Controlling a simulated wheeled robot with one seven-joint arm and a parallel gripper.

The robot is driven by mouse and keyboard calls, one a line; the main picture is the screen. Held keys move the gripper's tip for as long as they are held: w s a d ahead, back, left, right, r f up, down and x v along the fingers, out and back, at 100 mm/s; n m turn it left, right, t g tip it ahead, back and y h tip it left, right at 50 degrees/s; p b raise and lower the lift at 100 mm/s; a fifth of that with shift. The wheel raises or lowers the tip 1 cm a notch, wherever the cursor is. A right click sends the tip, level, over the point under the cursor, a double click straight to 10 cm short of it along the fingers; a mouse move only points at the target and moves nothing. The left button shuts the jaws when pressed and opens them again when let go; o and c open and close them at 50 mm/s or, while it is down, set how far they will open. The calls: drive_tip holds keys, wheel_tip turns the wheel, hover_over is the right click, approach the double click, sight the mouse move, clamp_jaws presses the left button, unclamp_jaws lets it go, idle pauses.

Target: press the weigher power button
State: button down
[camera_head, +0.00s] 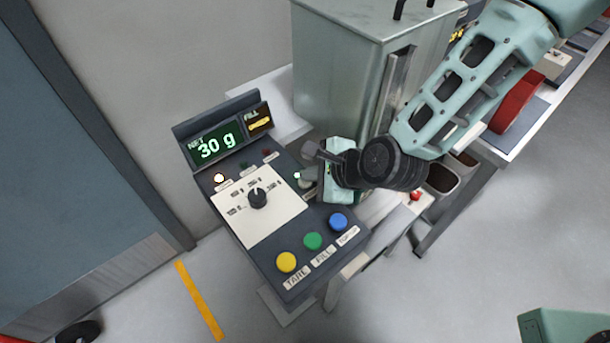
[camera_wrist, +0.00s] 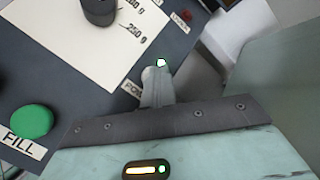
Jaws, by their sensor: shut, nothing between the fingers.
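The weigher panel (camera_head: 290,215) is a dark sloped console beside the tall metal bin. My gripper (camera_head: 305,182) is shut and empty, low over the panel's right edge. In the wrist view my closed fingers (camera_wrist: 157,88) point at the panel and cover part of a label starting "PO" (camera_wrist: 133,91). A small bright greenish-white light (camera_wrist: 161,62) shows just past the fingertips. It also shows beside my gripper in the head view (camera_head: 297,175). The power button itself is mostly hidden by my fingers; I cannot tell whether they touch it.
The display (camera_head: 215,145) reads NET 30 g, with a lit FILL screen (camera_head: 258,120) beside it. A black knob (camera_head: 258,198) sits on a white plate. Yellow (camera_head: 286,262), green (camera_head: 313,241) and blue (camera_head: 338,222) buttons line the front. The metal bin (camera_head: 345,70) stands close behind.

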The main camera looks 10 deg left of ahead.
sight(310, 186)
wheel_tip(310, 186, up, 6)
drive_tip(key=p, duration=0.4)
drive_tip(key=shift+r+p, duration=0.1)
drive_tip(key=shift+p, duration=0.3)
idle(0.3)
drive_tip(key=s+d+r+n+g+h+b, duration=0.2)
drive_tip(key=s+d+r+n, duration=0.3)
drive_tip(key=s+d+n, duration=0.3)
drive_tip(key=s+d+r+n+g+h+b, duration=0.2)
drive_tip(key=s+d+r+n+h, duration=0.3)
drive_tip(key=s+d+n, duration=0.3)
drive_tip(key=d+n+b, duration=0.1)
drive_tip(key=d+n, duration=0.2)
drive_tip(key=n, duration=0.3)
drive_tip(key=shift+s+d+r+n+g, duration=0.2)
drive_tip(key=shift+r+n+g, duration=0.1)
drive_tip(key=shift+n, duration=0.1)
